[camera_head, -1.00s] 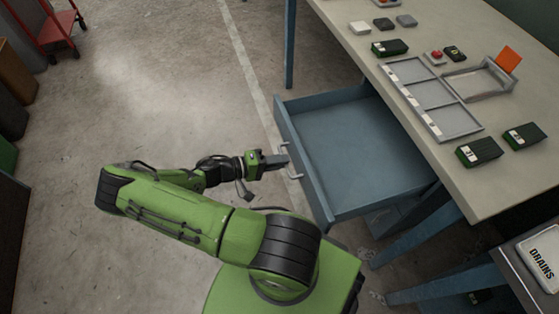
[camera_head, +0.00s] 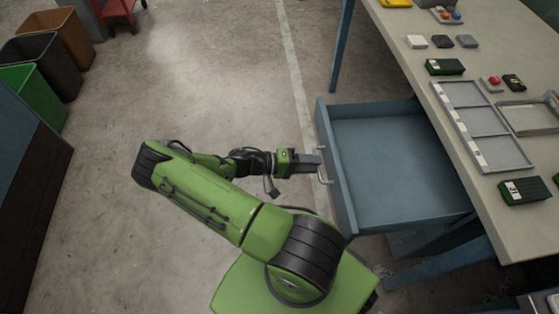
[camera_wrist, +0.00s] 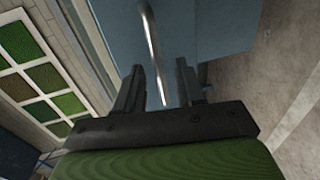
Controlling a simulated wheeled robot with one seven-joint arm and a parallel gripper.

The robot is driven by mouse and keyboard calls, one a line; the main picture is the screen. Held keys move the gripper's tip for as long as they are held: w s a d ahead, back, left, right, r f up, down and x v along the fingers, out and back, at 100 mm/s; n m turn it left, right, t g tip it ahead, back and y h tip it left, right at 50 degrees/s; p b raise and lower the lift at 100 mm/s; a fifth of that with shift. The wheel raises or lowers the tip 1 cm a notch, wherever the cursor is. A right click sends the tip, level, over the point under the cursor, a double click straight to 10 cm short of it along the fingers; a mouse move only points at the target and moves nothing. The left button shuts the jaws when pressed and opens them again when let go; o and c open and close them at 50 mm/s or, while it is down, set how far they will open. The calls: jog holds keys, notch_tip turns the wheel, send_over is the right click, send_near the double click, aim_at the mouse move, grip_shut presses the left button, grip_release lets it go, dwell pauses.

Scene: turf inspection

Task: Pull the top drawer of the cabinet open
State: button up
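The blue drawer (camera_head: 390,165) under the workbench stands pulled well out, and its inside looks empty. Its front panel (camera_head: 335,170) carries a pale metal bar handle (camera_head: 323,166). My gripper (camera_head: 313,163) is at this handle, reaching in from the left. In the wrist view my gripper (camera_wrist: 160,88) is open, with its two dark fingers apart. The handle (camera_wrist: 153,50) runs into the gap between them, with visible space on both sides. The blue drawer front (camera_wrist: 205,30) shows beyond the fingers.
The workbench top (camera_head: 455,175) holds a grey divided tray (camera_head: 510,152), dark green boxes (camera_head: 525,190) and small blocks. Bins (camera_head: 45,65) and a red cart (camera_head: 118,8) stand at the upper left.

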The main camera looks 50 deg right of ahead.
jog(key=p+v, duration=0.2)
jog(key=v, duration=1.3)
jog(key=shift+w, duration=0.1)
jog(key=s+a+r+n+t+y+p, duration=0.1)
jog(key=a+r+n+t+y+p, duration=0.2)
jog(key=r, duration=0.8)
jog(key=s+a+r+t+y+p, duration=0.2)
jog(key=a+r+t+y+p, duration=0.15)
jog(key=r, duration=0.75)
jog(key=s+a+r+n+t+y+p, duration=0.15)
jog(key=a+r+t+y, duration=0.3)
jog(key=r, duration=0.55)
jog(key=s+a+r+n+t+p, duration=0.3)
jog(key=s+r+t, duration=0.1)
jog(key=s+r, duration=0.2)
jog(key=shift+s+a+r+n+t+y, duration=0.2)
jog(key=shift+a+r+n+t+y, duration=0.15)
jog(key=shift+r, duration=0.55)
jog(key=shift+d, duration=0.1)
